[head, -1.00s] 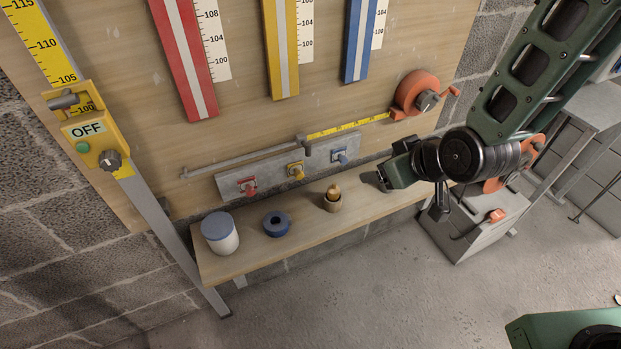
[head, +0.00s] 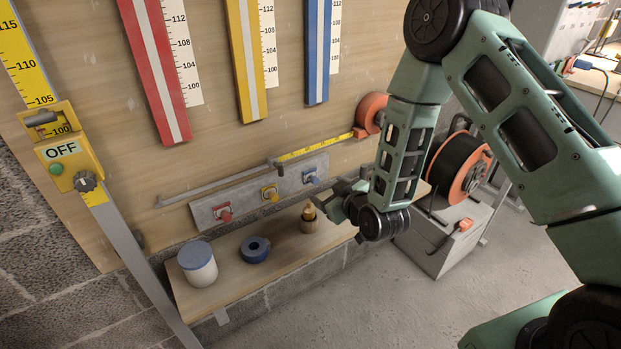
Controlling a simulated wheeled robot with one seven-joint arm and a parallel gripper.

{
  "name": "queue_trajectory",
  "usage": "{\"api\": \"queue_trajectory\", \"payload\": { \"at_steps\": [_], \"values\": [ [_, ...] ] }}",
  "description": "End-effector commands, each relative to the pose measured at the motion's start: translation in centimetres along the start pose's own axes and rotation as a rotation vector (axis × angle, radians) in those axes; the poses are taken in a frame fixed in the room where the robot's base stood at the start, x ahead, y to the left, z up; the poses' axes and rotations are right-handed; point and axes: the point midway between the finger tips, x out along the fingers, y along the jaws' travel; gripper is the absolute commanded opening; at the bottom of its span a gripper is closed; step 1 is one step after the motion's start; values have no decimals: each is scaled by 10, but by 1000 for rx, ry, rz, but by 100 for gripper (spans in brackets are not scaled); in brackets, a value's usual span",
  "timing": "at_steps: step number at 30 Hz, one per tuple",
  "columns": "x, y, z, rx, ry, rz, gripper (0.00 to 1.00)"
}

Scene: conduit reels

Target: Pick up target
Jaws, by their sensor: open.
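The task does not say which thing is the target. On the wooden shelf (head: 237,288) stand a white jar with a blue-grey lid (head: 200,268), a blue ring-shaped roll (head: 255,250) and a small tan cup with a brass-coloured piece in it (head: 309,222). My gripper (head: 326,203) is open, just right of and close to the cup, with its fingers pointing left. I cannot tell whether it touches the cup. Nothing shows between the fingers.
A grey panel with red, yellow and blue knobs (head: 259,192) is on the board behind the shelf. A yellow OFF box (head: 66,153) is at left. Floor in front is clear.

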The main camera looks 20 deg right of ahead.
Motion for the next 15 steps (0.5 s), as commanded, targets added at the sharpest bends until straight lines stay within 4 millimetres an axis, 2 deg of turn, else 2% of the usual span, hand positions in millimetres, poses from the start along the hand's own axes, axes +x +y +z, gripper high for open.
{"api": "queue_trajectory", "payload": {
  "at_steps": [1, 4, 11, 15],
  "values": [
    [11, 0, 0, 1, 1, 1, 71],
    [27, 0, 0, 1, 1, 0, 71],
    [44, 0, 0, 0, 0, -1, 71],
    [60, 3, -2, 1, 0, 1, 71]
  ]
}}
